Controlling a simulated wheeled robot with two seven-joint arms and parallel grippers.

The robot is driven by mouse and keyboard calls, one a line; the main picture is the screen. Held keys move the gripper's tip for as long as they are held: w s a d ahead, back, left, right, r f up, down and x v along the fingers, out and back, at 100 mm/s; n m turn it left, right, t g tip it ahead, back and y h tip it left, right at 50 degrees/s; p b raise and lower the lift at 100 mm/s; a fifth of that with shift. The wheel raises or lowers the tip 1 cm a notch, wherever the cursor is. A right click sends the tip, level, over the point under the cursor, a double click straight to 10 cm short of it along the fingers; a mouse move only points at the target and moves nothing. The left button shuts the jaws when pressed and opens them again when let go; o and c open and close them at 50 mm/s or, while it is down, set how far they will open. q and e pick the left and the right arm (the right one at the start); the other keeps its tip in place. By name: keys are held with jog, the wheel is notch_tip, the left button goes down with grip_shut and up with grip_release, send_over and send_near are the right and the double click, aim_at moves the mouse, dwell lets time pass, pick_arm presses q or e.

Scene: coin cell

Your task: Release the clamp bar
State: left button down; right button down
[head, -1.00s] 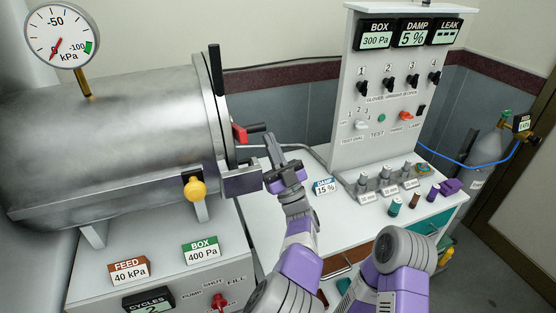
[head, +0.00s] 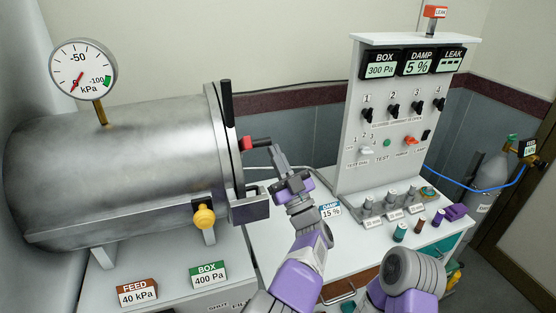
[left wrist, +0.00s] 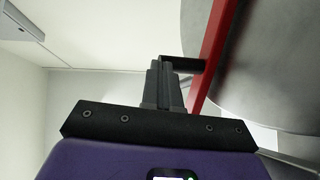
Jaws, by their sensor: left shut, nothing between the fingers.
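The clamp bar (head: 246,143) is a red piece with a black handle, at the door end of the steel chamber (head: 130,170) in the head view. In the left wrist view the red bar (left wrist: 212,55) runs steeply along the round door, and a black handle (left wrist: 184,63) sticks out from it to the left. My left gripper (head: 275,152) is shut and empty, just right of the handle's end. In the left wrist view its fingertips (left wrist: 158,68) overlap the handle's left end; I cannot tell whether they touch. My right gripper is out of view.
A yellow knob (head: 204,217) and a grey block (head: 249,208) sit below the door. The control panel (head: 350,120) with switches stands to the right. Fittings and small coloured cylinders (head: 400,232) stand on the white bench (head: 290,262). A gauge (head: 82,68) tops the chamber.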

pick_arm(q)
jog(key=w+r+g+h+p, duration=0.1)
jog(key=p, duration=0.1)
jog(key=w+r+m+h+p, duration=0.1)
jog(key=r+p, duration=0.1)
jog(key=p, duration=0.1)
jog(key=a+r+g+p, duration=0.1)
jog(key=r+p, duration=0.1)
jog(key=shift+w+r+m+g+h+p, duration=0.25)
jog(key=shift+w+m+g+h+p, duration=0.05)
jog(key=shift+w+h+p, duration=0.1)
jog(key=w+r+g+p, duration=0.1)
jog(key=p, duration=0.3)
jog(key=w+r+g+h+p, duration=0.1)
jog(key=w+p, duration=0.1)
jog(key=p, duration=0.3)
jog(key=w+a+r+m+g+h+p, duration=0.1)
jog(key=g+p, duration=0.1)
jog(key=p, duration=0.2)
jog(key=shift+w+r, duration=0.1)
jog(key=shift+w, duration=0.2)
jog(key=shift+a, duration=0.1)
jog(key=shift+r, duration=0.1)
jog(key=f+b+v, duration=0.1)
jog(key=v, duration=1.3)
jog(key=shift+d, duration=0.25)
